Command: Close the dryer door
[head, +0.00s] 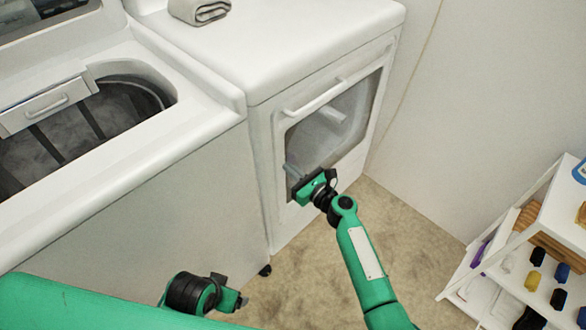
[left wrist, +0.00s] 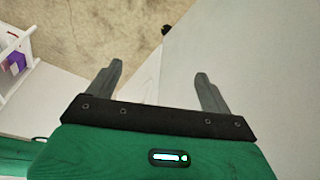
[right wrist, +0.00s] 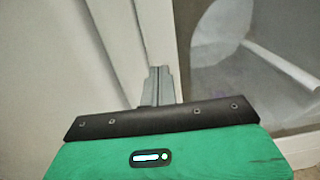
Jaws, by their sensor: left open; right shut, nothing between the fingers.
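The white dryer (head: 285,50) stands right of the washer. Its door (head: 350,108) has a dark-framed window and a white bar handle (head: 316,97) along the top. The door looks flush or nearly flush with the dryer's front; I cannot tell whether it is fully shut. My right gripper (head: 291,171) is shut and empty, at the lower left part of the door window. In the right wrist view its fingertips (right wrist: 159,72) are beside the window's left frame; contact is unclear. My left gripper (left wrist: 160,75) is open and empty, low before the washer in the head view.
The washer (head: 190,80) has its lid raised, showing a dark drum. A white shelf (head: 556,205) with bottles stands at right. Carpeted floor (head: 405,225) is clear between dryer and shelf.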

